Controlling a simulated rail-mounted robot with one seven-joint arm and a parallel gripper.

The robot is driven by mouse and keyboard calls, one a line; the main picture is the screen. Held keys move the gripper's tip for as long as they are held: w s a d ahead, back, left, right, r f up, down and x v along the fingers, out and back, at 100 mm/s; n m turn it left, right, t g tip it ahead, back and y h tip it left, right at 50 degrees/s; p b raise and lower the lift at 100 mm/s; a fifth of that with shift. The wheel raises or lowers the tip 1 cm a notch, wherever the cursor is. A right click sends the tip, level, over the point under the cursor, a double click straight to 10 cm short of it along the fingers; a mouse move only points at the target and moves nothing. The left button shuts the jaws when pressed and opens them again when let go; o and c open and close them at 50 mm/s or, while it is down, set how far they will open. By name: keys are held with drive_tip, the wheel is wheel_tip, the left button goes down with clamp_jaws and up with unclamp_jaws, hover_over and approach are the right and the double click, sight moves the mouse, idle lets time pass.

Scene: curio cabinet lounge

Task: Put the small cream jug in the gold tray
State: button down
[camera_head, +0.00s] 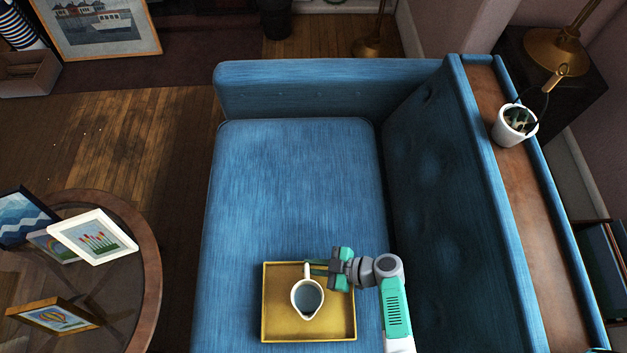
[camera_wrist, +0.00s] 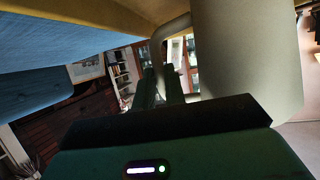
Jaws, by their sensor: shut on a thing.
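The small cream jug (camera_head: 308,297) is over the gold tray (camera_head: 349,315) on the blue sofa seat, with its handle toward the back and its spout toward the front. My gripper (camera_head: 312,267) reaches in from the right and is shut on the jug's handle. In the wrist view the fingers (camera_wrist: 160,80) meet at the cream handle (camera_wrist: 170,28), and the jug's body (camera_wrist: 235,50) fills the right side. The jug looks roughly upright. I cannot tell whether its base touches the tray floor.
A round table (camera_head: 145,255) with picture frames stands at left. The blue seat (camera_head: 300,180) behind the tray is clear.

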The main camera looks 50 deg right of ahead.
drive_tip(key=shift+f, duration=0.15)
drive_tip(key=c, duration=1.5)
unclamp_jaws()
drive_tip(key=shift+o, duration=0.2)
drive_tip(key=shift+s+r, duration=0.15)
drive_tip(key=shift+r, duration=0.25)
drive_tip(key=p+v, duration=0.3)
drive_tip(key=v, duration=0.8)
drive_tip(key=shift+s+d, duration=0.2)
drive_tip(key=shift+s, duration=0.05)
